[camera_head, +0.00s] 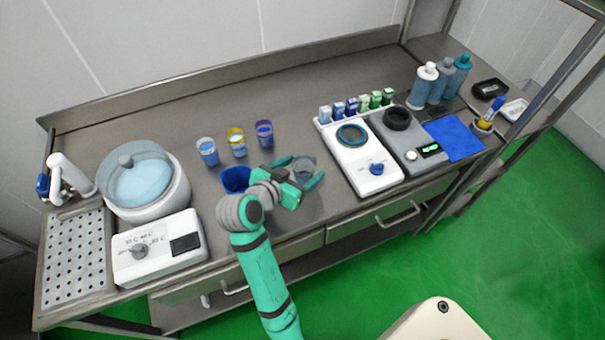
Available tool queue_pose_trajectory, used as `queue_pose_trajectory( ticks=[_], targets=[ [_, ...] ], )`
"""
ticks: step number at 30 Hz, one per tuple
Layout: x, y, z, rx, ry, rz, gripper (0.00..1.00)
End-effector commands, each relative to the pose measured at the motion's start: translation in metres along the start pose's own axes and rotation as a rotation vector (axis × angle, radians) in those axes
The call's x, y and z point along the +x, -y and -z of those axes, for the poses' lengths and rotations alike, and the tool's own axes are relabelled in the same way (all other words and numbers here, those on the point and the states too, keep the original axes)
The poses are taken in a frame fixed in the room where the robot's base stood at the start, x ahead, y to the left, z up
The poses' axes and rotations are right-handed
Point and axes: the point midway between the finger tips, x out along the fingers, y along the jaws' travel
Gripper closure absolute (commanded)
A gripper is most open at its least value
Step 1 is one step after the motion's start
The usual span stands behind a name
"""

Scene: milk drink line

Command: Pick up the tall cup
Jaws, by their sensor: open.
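My gripper (300,173) is open over the front middle of the steel counter, its green fingers apart. A clear grey cup (304,164) stands at the fingers and seems to be between them. I cannot tell whether they touch it. Its lower part is partly hidden by the gripper. Three small cups stand in a row behind: a left one (207,151), a yellow-rimmed middle one (237,142) and a right one (264,133). Which cup is the tall one is unclear.
A white stirrer unit (355,165) and a grey scale (412,145) stand right of my gripper, with small cartons (351,107) behind. A lidded round vessel (145,185) and control box (160,248) are at left. The counter's back middle is clear.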

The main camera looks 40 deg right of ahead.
Motion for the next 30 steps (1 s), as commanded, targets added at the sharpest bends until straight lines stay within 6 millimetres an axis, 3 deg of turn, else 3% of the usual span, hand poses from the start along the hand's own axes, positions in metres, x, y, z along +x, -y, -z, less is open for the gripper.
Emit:
queue_pose_trajectory(
  ticks=[9,19,20,25,30],
  targets=[
    [0.042,0.001,0.000,-0.001,0.001,0.000,0.29],
    [0.048,0.003,-0.001,-0.003,0.001,0.006,0.29],
    [0.048,0.003,-0.001,-0.003,0.001,0.006,0.32],
    [0.049,0.001,-0.001,-0.001,0.001,0.002,0.72],
    [0.049,0.001,0.000,-0.001,0.000,0.002,0.74]
  ],
)
